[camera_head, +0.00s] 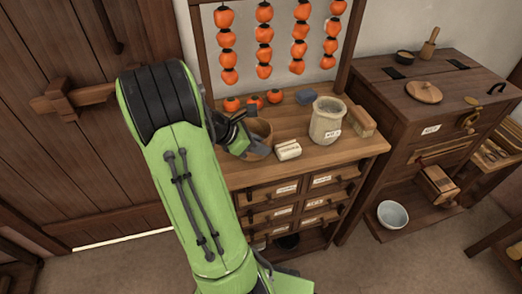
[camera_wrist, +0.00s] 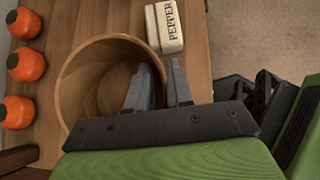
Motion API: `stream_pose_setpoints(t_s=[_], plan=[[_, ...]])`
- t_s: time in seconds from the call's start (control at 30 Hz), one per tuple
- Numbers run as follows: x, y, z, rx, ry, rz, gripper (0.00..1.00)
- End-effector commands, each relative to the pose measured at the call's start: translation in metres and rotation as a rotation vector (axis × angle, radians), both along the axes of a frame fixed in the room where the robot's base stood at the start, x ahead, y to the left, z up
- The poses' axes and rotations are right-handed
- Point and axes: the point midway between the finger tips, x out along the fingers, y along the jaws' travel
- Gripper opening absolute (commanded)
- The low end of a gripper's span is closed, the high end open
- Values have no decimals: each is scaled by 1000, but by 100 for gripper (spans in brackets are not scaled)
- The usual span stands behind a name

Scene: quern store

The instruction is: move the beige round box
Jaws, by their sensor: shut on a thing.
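The beige round box (camera_wrist: 78,82) is an open, empty round wooden tub in the wrist view. In the head view it (camera_head: 263,129) is at the left part of the drawer cabinet's top, partly hidden behind my gripper (camera_head: 238,138). In the wrist view my gripper (camera_wrist: 161,68) is shut on the box's wall, with one finger inside the rim and the other outside. I cannot tell whether the box touches the cabinet top.
A white PEPPER block (camera_wrist: 165,26) lies close beside the box. Several orange persimmons (camera_head: 254,100) lie behind it. A beige jar (camera_head: 327,121), a brown block (camera_head: 362,121) and a grey-blue block (camera_head: 306,98) stand on the cabinet top (camera_head: 305,174). A darker chest (camera_head: 405,105) stands right.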

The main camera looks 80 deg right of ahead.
Motion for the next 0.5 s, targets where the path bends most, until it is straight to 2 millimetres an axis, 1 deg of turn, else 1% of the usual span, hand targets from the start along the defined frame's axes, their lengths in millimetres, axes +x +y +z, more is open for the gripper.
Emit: stream_pose_setpoints(t_s=[0.03,0.2,0.3,0.33,0.47,0.5], plan=[[0,0,-5,-2,0,-1,0],[0,0,-2,-3,-1,0,0],[0,0,-4,-2,0,1,0],[0,0,-5,-1,0,1,24],[0,0,-4,-1,-1,1,44],[0,0,-4,-1,-1,1,46]])
